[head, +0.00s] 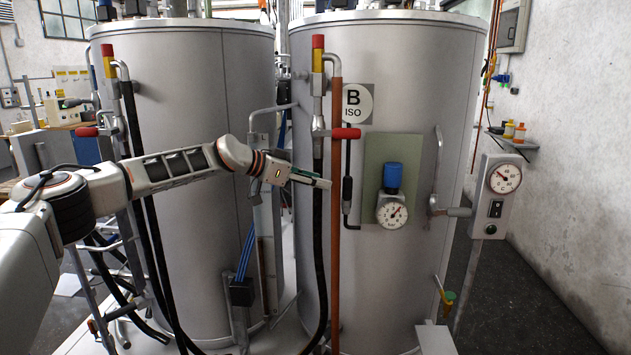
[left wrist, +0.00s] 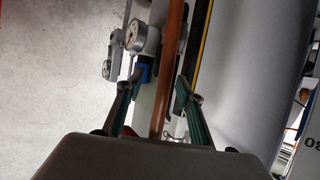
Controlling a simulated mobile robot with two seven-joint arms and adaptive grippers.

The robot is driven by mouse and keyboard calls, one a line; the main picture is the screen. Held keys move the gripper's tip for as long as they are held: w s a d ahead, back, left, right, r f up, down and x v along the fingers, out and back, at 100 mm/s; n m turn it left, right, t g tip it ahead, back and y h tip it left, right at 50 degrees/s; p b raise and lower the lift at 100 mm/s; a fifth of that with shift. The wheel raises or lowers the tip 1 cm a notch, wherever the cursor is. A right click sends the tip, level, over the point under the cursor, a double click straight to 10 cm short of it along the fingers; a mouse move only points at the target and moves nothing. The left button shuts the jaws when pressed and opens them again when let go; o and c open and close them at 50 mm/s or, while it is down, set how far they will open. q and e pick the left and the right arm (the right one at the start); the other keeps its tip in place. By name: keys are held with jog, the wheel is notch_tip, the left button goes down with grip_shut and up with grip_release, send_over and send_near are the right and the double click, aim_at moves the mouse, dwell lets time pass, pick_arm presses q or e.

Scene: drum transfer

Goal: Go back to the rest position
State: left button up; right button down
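My left arm reaches in from the left in the head view. My right gripper is in neither view.
A left tank (head: 205,110) and a right tank (head: 430,90) marked B ISO fill the middle. A red-handled valve (head: 346,133) juts out above my gripper. A gauge with a blue cap (head: 392,212) is to its right. Open floor (head: 545,290) lies at the right.

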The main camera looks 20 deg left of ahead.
pick_arm(q)
jog(key=s+d+f+m+g+h, duration=0.1)
jog(key=s+d+f+m+h, duration=0.2)
jog(key=d+f, duration=0.9)
jog(key=s+d+f+n+t+h, duration=0.1)
jog(key=s+d+f+t+h, duration=0.15)
jog(key=s+d+f, duration=1.35)
jog(key=s+a+f+n+y, duration=0.2)
jog(key=s+a+f, duration=0.4)
jog(key=s, duration=0.3)
jog(key=s+a+f+n+y, duration=0.2)
jog(key=s+a+f+y, duration=0.3)
jog(key=s+f, duration=0.3)
jog(key=s+a+f+n+y, duration=0.1)
jog(key=s+a+f+y, duration=0.3)
jog(key=s+a+f, duration=0.3)
jog(key=s+g, duration=0.1)
jog(key=s, duration=0.3)
jog(key=shift+s+f+n, duration=0.25)
jog(key=shift+s+n, duration=0.05)
jog(key=shift+n, duration=0.1)
